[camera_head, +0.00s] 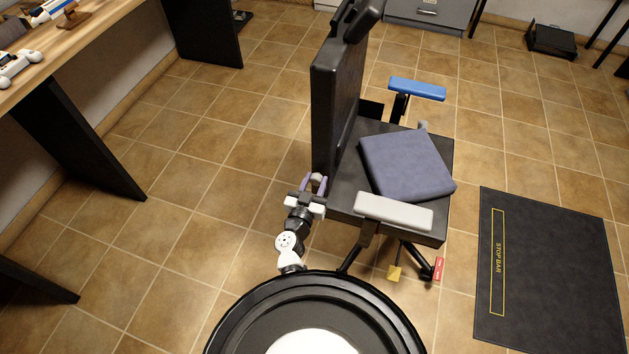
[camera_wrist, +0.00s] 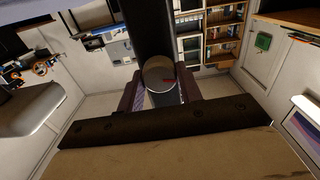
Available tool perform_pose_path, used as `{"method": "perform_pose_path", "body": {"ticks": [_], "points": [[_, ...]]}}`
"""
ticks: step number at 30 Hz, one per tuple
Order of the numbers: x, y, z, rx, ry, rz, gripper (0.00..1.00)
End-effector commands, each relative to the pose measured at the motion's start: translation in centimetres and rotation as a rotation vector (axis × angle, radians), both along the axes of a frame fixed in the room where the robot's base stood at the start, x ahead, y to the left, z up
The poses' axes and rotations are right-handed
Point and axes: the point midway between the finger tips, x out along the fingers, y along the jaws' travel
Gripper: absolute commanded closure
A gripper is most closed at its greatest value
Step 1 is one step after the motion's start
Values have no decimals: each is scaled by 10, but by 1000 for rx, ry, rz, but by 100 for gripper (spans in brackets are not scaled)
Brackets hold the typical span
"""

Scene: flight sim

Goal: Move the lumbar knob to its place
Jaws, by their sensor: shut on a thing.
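The lumbar knob (camera_head: 317,178) is a small light-grey round piece between the purple fingers of my gripper (camera_head: 315,184). In the wrist view the knob (camera_wrist: 159,73) shows its round grey face with a short red mark, and my gripper (camera_wrist: 160,92) is shut on its sides. The black office chair's backrest (camera_head: 335,100) stands just behind the knob. The backrest's dark edge (camera_wrist: 149,30) rises behind the knob in the wrist view. I cannot tell whether the knob touches the chair, because its far side is hidden.
A blue-grey cushion (camera_head: 405,165) lies on the chair seat. A grey armrest (camera_head: 394,212) is close to the right of my arm, and a blue armrest (camera_head: 417,89) is on the far side. A dark mat (camera_head: 545,265) lies at right. The tiled floor (camera_head: 215,175) at left is clear.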

Motion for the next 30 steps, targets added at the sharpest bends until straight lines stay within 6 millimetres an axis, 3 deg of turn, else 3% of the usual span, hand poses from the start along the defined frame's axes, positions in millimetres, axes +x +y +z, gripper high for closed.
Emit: {"method": "perform_pose_path", "body": {"ticks": [30], "points": [[0, -2, -2, 914, -298, 0, 88]]}}
